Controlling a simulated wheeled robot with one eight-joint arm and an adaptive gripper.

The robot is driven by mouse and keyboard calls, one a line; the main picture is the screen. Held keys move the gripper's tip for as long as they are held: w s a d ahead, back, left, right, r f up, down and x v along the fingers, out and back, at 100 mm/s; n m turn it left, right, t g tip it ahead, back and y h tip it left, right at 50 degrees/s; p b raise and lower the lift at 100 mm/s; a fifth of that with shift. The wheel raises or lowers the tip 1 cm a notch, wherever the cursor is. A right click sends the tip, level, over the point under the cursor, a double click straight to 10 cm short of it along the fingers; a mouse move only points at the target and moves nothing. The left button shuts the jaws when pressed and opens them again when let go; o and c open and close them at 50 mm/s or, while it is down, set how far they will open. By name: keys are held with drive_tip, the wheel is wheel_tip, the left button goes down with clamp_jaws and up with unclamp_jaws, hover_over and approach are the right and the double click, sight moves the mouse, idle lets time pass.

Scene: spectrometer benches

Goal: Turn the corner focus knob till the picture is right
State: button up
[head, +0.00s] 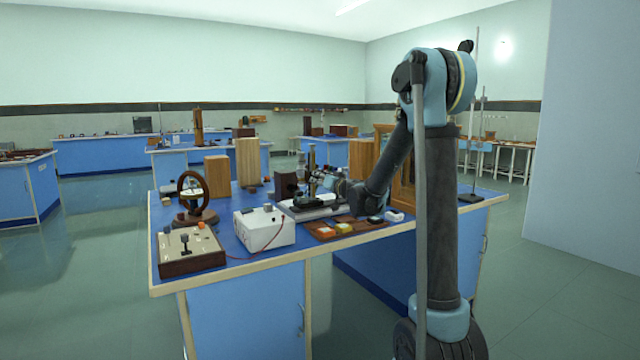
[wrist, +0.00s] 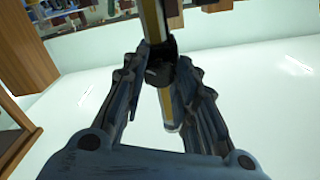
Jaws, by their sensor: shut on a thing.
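My gripper (head: 326,182) reaches over the near bench from the right, at a small dark instrument on a white base (head: 312,208). In the wrist view, its two dark fingers (wrist: 162,62) are closed around a dark knob-like part (wrist: 158,74), which I take for the focus knob. A slim white and brass-yellow tube (wrist: 153,22) passes beyond and below this part. The fingers hide much of the knob, so its turn angle cannot be read. In the head view the gripper covers the knob. I cannot make out any focused picture or eyepiece image in either view.
On the bench, a white box (head: 264,230) with a red lead, a switch box (head: 191,250), a wheel on a stand (head: 193,196) and wooden blocks (head: 247,162) crowd the left and back. A brown tray (head: 345,229) lies in front. The floor at left is clear.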

drive_tip(key=m, duration=0.3)
drive_tip(key=shift+m, duration=2.4)
drive_tip(key=shift+d+f, duration=0.1)
drive_tip(key=o, duration=1.1)
drive_tip(key=v, duration=1.2)
